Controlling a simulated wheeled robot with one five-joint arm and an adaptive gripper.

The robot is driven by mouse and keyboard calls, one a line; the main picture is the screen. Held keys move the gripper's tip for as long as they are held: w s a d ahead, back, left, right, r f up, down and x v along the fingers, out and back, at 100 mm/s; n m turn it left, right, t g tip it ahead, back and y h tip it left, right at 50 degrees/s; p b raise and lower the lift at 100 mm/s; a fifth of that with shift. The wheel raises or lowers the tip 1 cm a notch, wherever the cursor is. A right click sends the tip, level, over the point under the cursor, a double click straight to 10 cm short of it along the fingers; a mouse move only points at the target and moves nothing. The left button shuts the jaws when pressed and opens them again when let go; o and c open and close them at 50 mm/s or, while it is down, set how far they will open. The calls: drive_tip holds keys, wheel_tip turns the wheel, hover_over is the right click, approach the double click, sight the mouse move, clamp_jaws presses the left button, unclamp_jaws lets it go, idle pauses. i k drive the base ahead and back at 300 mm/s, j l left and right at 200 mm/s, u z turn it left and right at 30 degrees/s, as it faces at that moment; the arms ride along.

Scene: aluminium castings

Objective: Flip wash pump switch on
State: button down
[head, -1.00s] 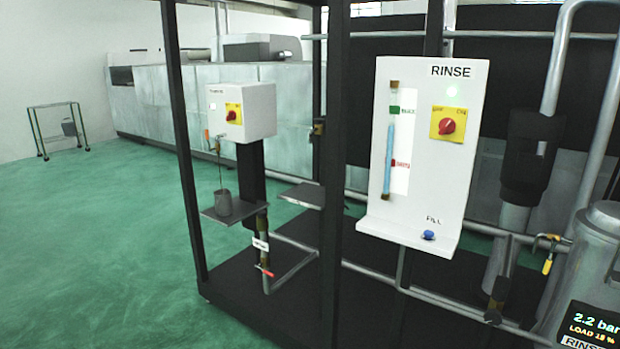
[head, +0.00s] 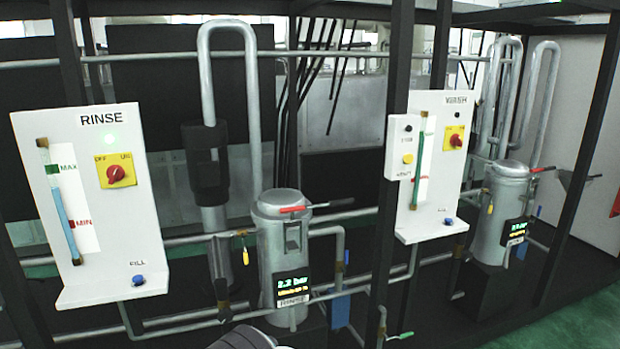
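A sight tube (head: 420,150) runs up the panel beside a small white box (head: 404,150) with a yellow button. A blue button (head: 448,221) sits low on the panel.
The white RINSE panel (head: 125,215) at left has a similar red knob (head: 116,173) and a lit green lamp. Grey canisters with displays (head: 275,245) (head: 500,215) stand beside both panels. Dark posts (head: 395,120) and pipes cross the front. Green floor shows at lower right.

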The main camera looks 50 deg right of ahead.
sight(455, 140)
drive_tip(key=z, duration=2.4)
